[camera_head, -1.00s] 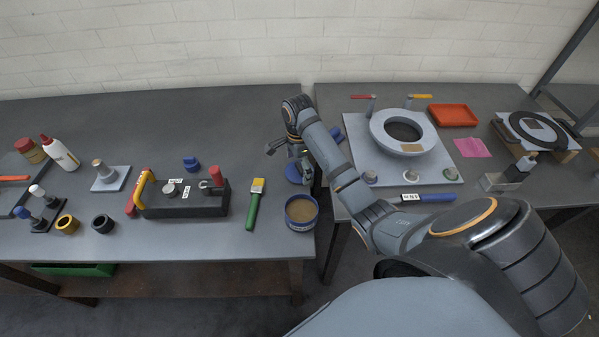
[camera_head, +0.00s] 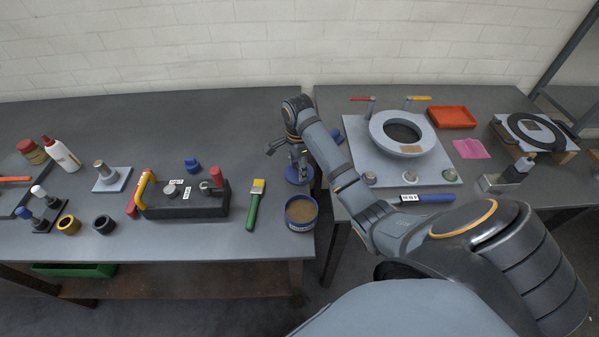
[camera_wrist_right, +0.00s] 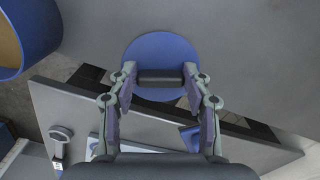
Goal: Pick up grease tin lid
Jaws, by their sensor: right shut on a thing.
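The grease tin lid (camera_head: 290,179) is a flat blue disc near the right end of the left table, behind the open blue grease tin (camera_head: 301,223). My right gripper (camera_head: 298,172) points down over the lid. In the right wrist view, the fingers of my right gripper (camera_wrist_right: 160,82) are shut on a dark bar across the middle of the blue lid (camera_wrist_right: 158,47). I cannot tell whether the lid is clear of the table. The tin's rim also shows at the upper left of that view (camera_wrist_right: 47,35). My left gripper is not in view.
A green brush with a yellow head (camera_head: 253,207) lies left of the tin. A black block with a yellow handle (camera_head: 185,203) stands farther left. A gap separates this table from the right one, which bears a grey plate with a ring (camera_head: 376,137).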

